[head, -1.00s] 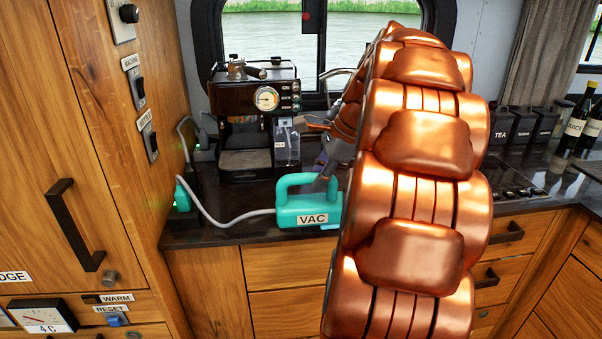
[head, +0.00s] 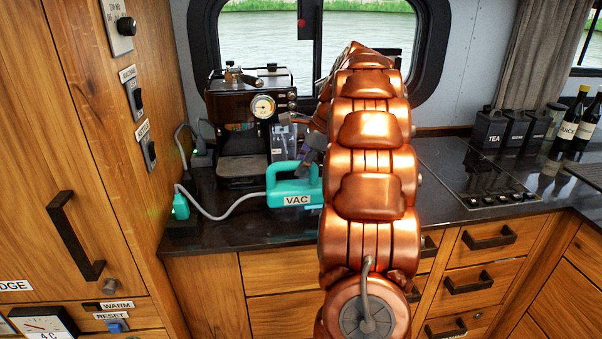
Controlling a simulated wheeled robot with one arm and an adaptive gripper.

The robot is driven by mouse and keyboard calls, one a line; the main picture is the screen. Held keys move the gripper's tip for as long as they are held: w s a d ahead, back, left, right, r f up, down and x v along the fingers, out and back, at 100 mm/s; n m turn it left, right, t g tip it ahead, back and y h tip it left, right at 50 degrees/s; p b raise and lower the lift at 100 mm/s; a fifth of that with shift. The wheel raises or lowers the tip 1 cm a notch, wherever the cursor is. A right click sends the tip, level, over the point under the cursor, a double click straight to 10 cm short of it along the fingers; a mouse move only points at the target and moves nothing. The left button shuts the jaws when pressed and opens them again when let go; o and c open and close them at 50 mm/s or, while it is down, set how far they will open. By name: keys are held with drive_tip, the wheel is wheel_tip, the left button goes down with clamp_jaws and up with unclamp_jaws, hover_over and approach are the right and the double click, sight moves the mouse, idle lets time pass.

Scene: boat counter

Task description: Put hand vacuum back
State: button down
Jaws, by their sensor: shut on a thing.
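The teal hand vacuum (head: 297,198), labelled VAC, is in front of and to the right of the coffee machine. Its right part is hidden behind my copper arm. My gripper (head: 311,158) is at the upper right of the vacuum and shut on it; the fingertips are mostly hidden. I cannot tell whether the vacuum touches the counter or is just above it. A grey cable (head: 222,217) runs from its left end to a green plug-like piece (head: 181,205) on a dark block beside the wooden cabinet.
The coffee machine (head: 246,125) stands behind the vacuum, with a clear bottle-like container (head: 283,143) at its right. The dark counter (head: 250,231) is bare in front. A hob (head: 470,180), dark canisters (head: 488,131) and bottles (head: 573,116) are to the right.

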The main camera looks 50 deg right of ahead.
sight(301, 183)
drive_tip(key=shift+w+d, duration=0.15)
drive_tip(key=shift+w, duration=0.1)
drive_tip(key=shift+f+p, duration=0.4)
drive_tip(key=shift+f, duration=1.45)
drive_tip(key=c, duration=0.9)
unclamp_jaws()
drive_tip(key=shift+c, duration=0.2)
drive_tip(key=b+v, duration=0.1)
drive_tip(key=v, duration=1.1)
drive_tip(key=shift+b, duration=0.3)
